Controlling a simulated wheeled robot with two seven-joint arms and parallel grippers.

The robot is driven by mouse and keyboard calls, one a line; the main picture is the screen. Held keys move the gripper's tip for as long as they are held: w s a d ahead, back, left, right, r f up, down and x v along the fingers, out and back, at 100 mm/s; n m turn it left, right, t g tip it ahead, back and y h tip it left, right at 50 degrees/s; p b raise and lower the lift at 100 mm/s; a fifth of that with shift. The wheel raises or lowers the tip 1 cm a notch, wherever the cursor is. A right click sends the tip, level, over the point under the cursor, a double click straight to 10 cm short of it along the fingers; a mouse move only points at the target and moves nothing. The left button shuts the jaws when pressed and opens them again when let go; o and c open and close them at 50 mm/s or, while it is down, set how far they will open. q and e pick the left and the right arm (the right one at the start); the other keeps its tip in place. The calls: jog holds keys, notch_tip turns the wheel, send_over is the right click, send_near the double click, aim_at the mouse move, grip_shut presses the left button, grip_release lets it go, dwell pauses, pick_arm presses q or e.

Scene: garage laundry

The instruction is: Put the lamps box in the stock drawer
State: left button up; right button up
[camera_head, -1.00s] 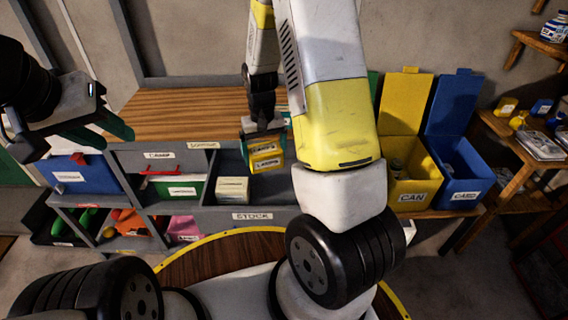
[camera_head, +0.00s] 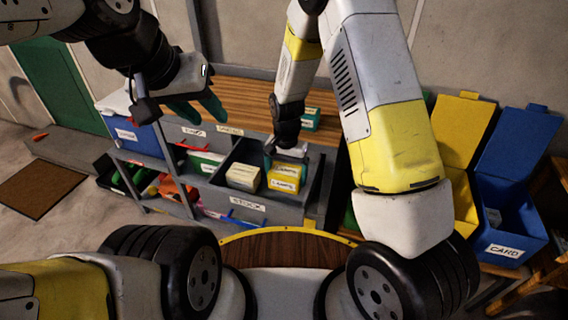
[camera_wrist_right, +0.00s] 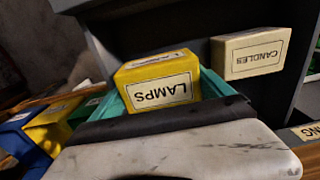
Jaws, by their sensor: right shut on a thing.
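The yellow lamps box (camera_head: 285,178) is at the open stock drawer (camera_head: 249,203), in its right part as seen in the head view. My right gripper (camera_head: 287,153) is shut on the lamps box from above. In the right wrist view the lamps box (camera_wrist_right: 160,85) shows its LAMPS label between the teal fingers (camera_wrist_right: 165,92). Whether the box touches the drawer floor is hidden. My left gripper (camera_head: 180,110) is raised at the upper left, away from the drawer; its teal fingers appear apart, with nothing seen between them.
A cream candles box (camera_head: 243,177) stands in the drawer to the left of the lamps box; it also shows in the right wrist view (camera_wrist_right: 252,54). A green box (camera_head: 310,119) stands on the wooden worktop (camera_head: 235,92). Yellow and blue (camera_head: 512,228) bins stand at the right.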

aim_at(286, 184)
jog(key=shift+f, duration=2.25)
jog(key=shift+f, duration=0.15)
jog(key=o, duration=1.2)
